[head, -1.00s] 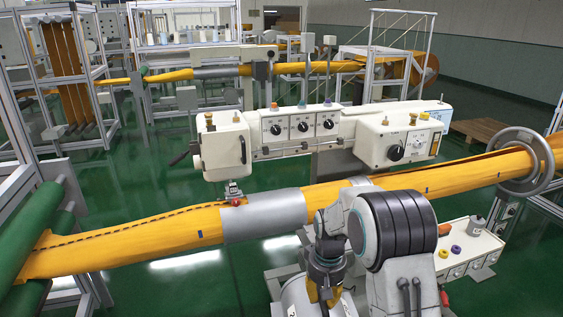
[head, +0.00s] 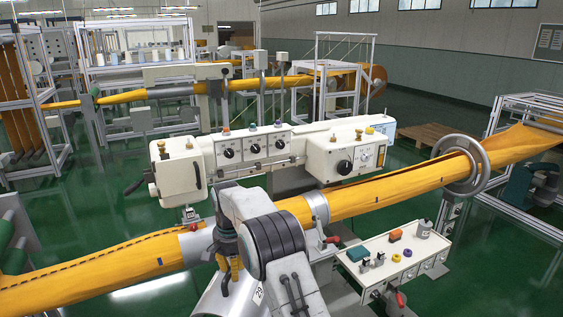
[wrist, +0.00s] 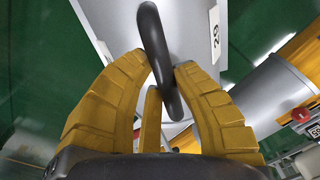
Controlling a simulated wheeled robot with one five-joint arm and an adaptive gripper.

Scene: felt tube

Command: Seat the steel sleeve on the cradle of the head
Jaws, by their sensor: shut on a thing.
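My gripper (head: 229,268) points down in front of the yellow felt tube. In the wrist view its yellow fingers (wrist: 168,85) are closed about a dark loop handle (wrist: 153,40) on a grey steel sleeve (wrist: 190,20) marked 29. In the head view the sleeve (head: 222,300) hangs low at the bottom edge, partly cut off. The white sewing head (head: 180,170) stands behind the tube. Below it a bright steel section (head: 192,246) shows on the tube, partly hidden by my arm. I cannot tell which part is the cradle.
The yellow felt tube (head: 400,191) runs across the view, through a grey ring wheel (head: 460,166) at right. A steel collar (head: 315,207) with a red lever (head: 331,240) sits beside my arm. A white bench (head: 395,250) with small parts stands front right. Green floor shows at left.

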